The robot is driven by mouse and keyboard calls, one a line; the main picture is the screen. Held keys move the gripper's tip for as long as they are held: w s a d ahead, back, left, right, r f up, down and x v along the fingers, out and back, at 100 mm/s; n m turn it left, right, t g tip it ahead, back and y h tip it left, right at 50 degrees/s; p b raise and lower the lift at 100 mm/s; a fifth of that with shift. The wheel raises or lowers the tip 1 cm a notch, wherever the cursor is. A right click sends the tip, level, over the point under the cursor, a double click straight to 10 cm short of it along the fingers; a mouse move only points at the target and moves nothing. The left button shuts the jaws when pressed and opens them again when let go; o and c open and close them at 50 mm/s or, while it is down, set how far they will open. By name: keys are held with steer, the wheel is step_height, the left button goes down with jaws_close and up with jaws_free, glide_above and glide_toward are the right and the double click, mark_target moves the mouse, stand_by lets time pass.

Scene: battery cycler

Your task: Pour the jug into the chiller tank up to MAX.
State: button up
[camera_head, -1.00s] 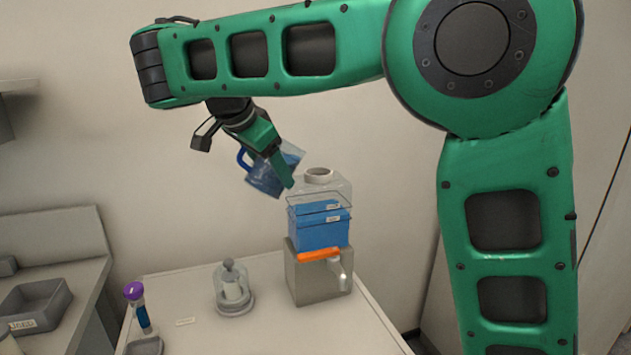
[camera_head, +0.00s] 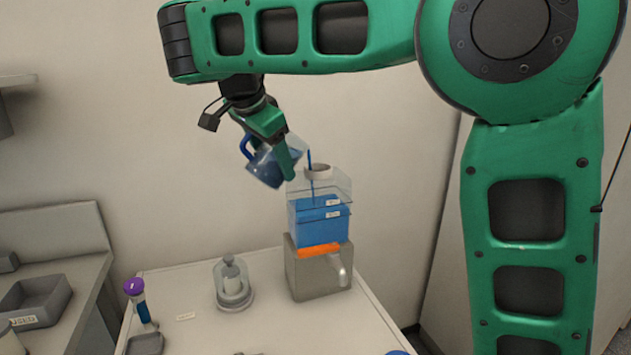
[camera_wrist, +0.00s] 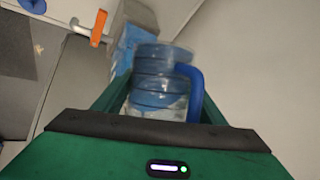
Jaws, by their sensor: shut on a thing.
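My gripper (camera_head: 277,148) is shut on the clear jug (camera_head: 264,168), which has a blue handle and blue liquid inside. The jug is tilted toward the right, above and left of the chiller tank. The tank (camera_head: 343,187) is a clear box with blue liquid in it and a round neck (camera_head: 318,172) on top. A thin blue stream (camera_head: 311,180) runs down from the jug's lip into the neck. Two small labels mark the tank's front; their words are too small to read. The wrist view shows the jug (camera_wrist: 160,82) between my fingers, with the tank (camera_wrist: 128,42) behind.
The tank sits on a grey metal base (camera_head: 315,278) with an orange bar (camera_head: 320,250) and a spout. A glass-covered piece (camera_head: 232,285) and a purple-capped tube (camera_head: 139,300) stand left on the white table (camera_head: 270,325). A grey tray (camera_head: 38,300) is further left.

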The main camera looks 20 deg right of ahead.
steer(key=shift+r+y+p, duration=0.4)
steer(key=shift+y+p, duration=0.1)
steer(key=shift+p, duration=0.15)
stand_by(0.3)
steer(key=shift+d+f+m+y+p, duration=0.15)
steer(key=shift+y+p, duration=0.15)
steer(key=shift+p, duration=0.35)
steer(key=shift+r+m+y+p, duration=0.15)
steer(key=shift+y+p, duration=0.15)
steer(key=shift+p, duration=0.3)
stand_by(0.5)
steer(key=shift+f+g+y, duration=0.2)
steer(key=shift+g+y, duration=0.1)
steer(key=shift+y, duration=0.4)
stand_by(1.8)
steer(key=shift+h, duration=0.4)
steer(key=shift+a+r+h, duration=0.15)
steer(key=shift+a+h, duration=0.05)
steer(key=shift+h, duration=0.7)
steer(key=shift+a+f+h, duration=0.15)
steer(key=shift+f+h, duration=0.35)
steer(key=shift+h, duration=0.2)
steer(key=shift+t, duration=0.4)
